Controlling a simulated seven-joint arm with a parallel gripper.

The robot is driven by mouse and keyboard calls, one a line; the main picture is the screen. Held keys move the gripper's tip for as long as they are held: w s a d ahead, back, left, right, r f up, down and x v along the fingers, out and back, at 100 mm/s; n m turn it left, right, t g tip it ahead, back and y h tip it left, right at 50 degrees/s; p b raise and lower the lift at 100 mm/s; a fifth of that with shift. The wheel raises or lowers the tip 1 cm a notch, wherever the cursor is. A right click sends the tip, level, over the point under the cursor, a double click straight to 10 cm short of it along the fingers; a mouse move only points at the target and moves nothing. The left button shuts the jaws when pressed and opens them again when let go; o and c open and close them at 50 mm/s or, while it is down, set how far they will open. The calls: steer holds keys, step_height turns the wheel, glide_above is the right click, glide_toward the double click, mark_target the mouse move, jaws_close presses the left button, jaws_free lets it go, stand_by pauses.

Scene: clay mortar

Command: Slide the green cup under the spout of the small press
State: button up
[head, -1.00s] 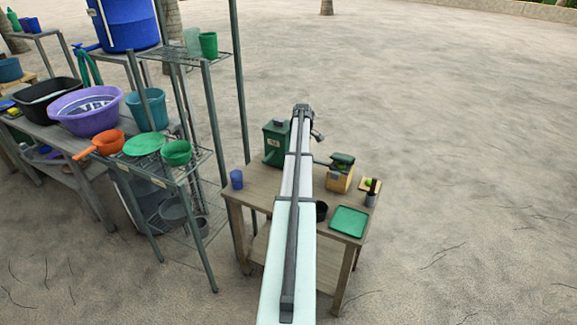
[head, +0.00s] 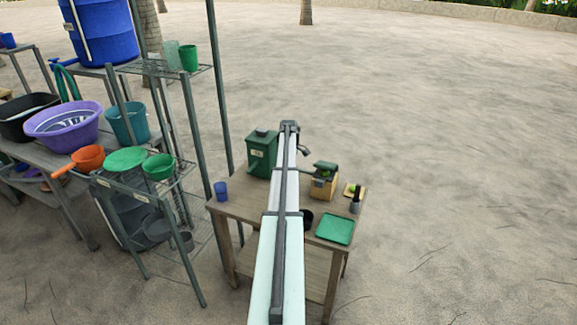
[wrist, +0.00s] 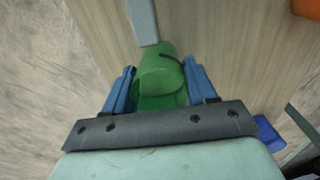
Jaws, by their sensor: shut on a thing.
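The green cup (wrist: 160,72) shows in the wrist view between the two blue fingers of my gripper (wrist: 160,88), which is shut on it. A dark curved line crosses its right side. In the head view my arm hides the gripper and the cup. A small device with a green top (head: 325,168) on a yellowish block stands on the table, right of my arm. A green lidded box (head: 262,152) with a label stands left of the arm. I cannot tell for sure which is the small press; no spout shows clearly.
The wooden table (head: 240,207) bears a blue cup (head: 221,190), a green tray (head: 334,230), a dark bowl (head: 306,218) and a dark-handled item (head: 355,202). A grey bar (wrist: 143,20) ends close above the cup in the wrist view. A rack with bowls (head: 159,166) stands to the left.

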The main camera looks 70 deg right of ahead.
steer(key=shift+f, duration=1.3)
steer(key=shift+s, duration=1.8)
steer(key=shift+f, duration=0.1)
steer(key=o, duration=0.8)
steer(key=shift+o, duration=0.6)
steer(key=shift+o, duration=0.9)
steer(key=shift+r, duration=0.2)
